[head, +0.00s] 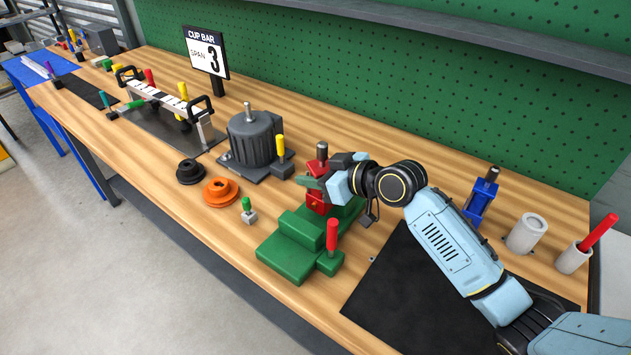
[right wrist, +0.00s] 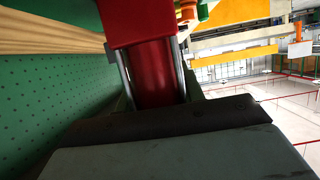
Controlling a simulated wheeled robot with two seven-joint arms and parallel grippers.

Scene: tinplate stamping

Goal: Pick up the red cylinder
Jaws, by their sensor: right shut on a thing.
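A green stamping fixture (head: 297,246) stands on the bench. On it is a red block-and-cylinder part (head: 317,200) with a dark metal knob on top. My right gripper (head: 326,183) is at this red part, shut on it; the arm hides part of it. In the right wrist view a red cylinder (right wrist: 157,75) sits under a red block (right wrist: 133,20), with a metal rod on each side. The gripper's exact contact with the cylinder is hidden. My left gripper is not in view.
A red handle (head: 332,234) stands on the fixture's front. A grey motor-like housing (head: 251,138), an orange disc (head: 220,191) and a black disc (head: 189,171) are to the left. At right are a blue fixture (head: 481,195) and a cup holding a red rod (head: 599,232).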

